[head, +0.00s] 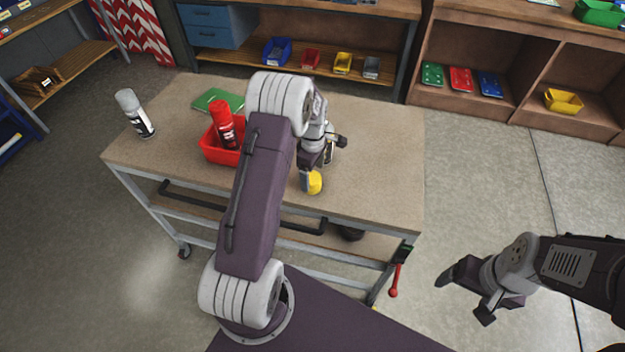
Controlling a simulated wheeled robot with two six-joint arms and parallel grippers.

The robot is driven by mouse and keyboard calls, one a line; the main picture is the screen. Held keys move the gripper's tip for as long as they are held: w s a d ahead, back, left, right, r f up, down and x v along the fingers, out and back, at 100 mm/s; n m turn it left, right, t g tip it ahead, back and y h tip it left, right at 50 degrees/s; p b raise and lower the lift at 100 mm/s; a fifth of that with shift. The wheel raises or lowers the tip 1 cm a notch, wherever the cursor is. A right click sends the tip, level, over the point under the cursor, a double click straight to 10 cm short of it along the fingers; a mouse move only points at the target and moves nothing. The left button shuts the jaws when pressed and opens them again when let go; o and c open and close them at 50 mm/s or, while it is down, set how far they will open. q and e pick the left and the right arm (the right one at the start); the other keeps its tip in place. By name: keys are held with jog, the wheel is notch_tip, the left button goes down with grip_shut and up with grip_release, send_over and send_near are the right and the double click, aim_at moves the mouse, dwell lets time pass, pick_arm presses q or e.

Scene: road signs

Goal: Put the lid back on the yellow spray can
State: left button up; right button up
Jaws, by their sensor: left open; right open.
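A yellow rounded piece (315,183), which looks like the lid, is on the workbench near its front edge, beside my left gripper. Part of a pale can-like shape (329,154) shows just behind the gripper; most of it is hidden, so I cannot tell whether it is the yellow spray can or whether it is bare on top. My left gripper (322,163) is open, low over the bench between these two, and I cannot see whether it touches either. My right gripper (466,296) is open and empty, off the bench at the lower right.
A red bin (216,150) holding a red spray can (224,124) stands left of my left arm. A grey-white spray can (134,113) stands at the bench's left end. A green flat item (217,100) lies behind the bin. The bench's right part (385,150) is clear.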

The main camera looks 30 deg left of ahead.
aim_at(312, 177)
pick_arm(q)
jog(key=shift+a+f, duration=0.15)
jog(key=shift+f, duration=0.65)
jog(key=shift+a+f, duration=0.1)
jog(key=shift+f, duration=0.65)
pick_arm(e)
jog(key=shift+a+r, duration=0.15)
jog(key=shift+r, duration=0.4)
pick_arm(q)
jog(key=shift+d+r, duration=0.1)
jog(key=shift+c, duration=0.5)
jog(key=c, duration=1.3)
